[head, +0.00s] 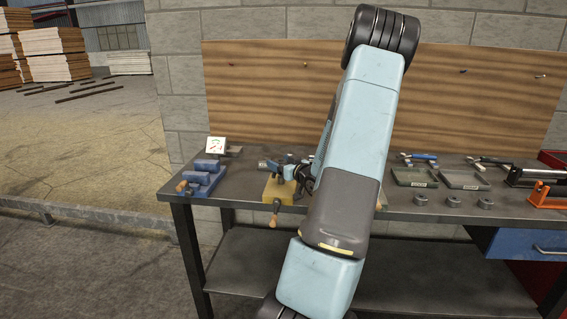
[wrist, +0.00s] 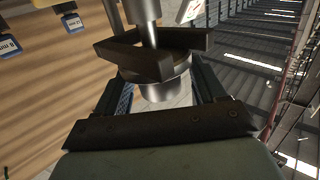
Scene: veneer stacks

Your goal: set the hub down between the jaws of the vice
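My gripper (head: 293,169) is low over the bench, at the yellow vice (head: 279,190), partly hidden by my own arm. In the wrist view, dark angled finger pads (wrist: 152,58) close around a silver stepped metal piece, which looks like the hub (wrist: 165,88). A narrow shaft rises from its wide round body. The hub cannot be made out clearly in the head view. The yellow vice has a wooden-looking handle hanging at its front. A blue vice (head: 205,177) stands to its left, near the bench's left end. Whether the hub touches either jaw cannot be told.
The workbench (head: 398,208) carries two shallow trays (head: 416,178), several small grey metal parts (head: 452,201) and an orange tool (head: 548,197) at right. A small white sign (head: 216,145) stands behind the blue vice. A wooden board (head: 260,95) covers the wall behind.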

